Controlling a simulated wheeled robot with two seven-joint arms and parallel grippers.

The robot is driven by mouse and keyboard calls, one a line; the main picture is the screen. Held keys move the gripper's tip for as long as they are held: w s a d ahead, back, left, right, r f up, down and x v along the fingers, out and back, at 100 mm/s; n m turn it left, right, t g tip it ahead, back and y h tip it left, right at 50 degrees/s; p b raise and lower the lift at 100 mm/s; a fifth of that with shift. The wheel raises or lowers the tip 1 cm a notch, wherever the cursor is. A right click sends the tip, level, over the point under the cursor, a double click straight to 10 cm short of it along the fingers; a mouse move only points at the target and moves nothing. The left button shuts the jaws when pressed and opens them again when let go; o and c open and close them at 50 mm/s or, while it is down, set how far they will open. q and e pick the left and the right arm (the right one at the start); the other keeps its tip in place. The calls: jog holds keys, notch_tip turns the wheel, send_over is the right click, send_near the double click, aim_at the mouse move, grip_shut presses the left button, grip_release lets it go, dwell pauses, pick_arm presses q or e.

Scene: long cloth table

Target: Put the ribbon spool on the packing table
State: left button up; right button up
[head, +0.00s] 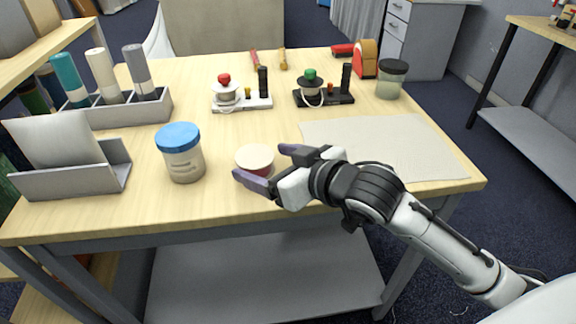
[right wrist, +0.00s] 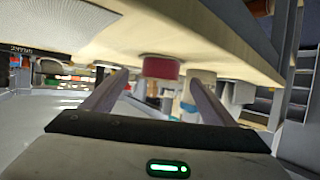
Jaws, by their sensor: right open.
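The ribbon spool, a short round piece with a cream top and red side (head: 255,157), stands on the light wood table (head: 230,203) near its front edge. In the right wrist view its red side (right wrist: 161,68) shows ahead, between the directions of the two fingers. My right gripper (head: 261,163) is open, with one purple finger at the near left of the spool and the other at its right. Whether either finger touches it I cannot tell. My left gripper is not in view.
A blue-lidded jar (head: 181,160) stands left of the spool. A beige mat (head: 385,145) lies at the right. Two small stands (head: 243,103) (head: 324,98), a dark-lidded jar (head: 391,80) and a grey holder with rolls (head: 120,112) stand farther back. A grey rack (head: 75,180) is at the left.

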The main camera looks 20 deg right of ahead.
jog(key=v, duration=0.4)
jog(key=shift+s+d, duration=0.1)
jog(key=shift+s, duration=0.2)
jog(key=p+v, duration=0.2)
jog(key=shift+s+r, duration=0.15)
jog(key=shift+r, duration=0.2)
jog(key=shift+s+d+r+p, duration=0.1)
jog(key=shift+s+p, duration=0.15)
jog(key=shift+p, duration=0.25)
jog(key=shift+s+d+r, duration=0.1)
jog(key=shift+s, duration=0.25)
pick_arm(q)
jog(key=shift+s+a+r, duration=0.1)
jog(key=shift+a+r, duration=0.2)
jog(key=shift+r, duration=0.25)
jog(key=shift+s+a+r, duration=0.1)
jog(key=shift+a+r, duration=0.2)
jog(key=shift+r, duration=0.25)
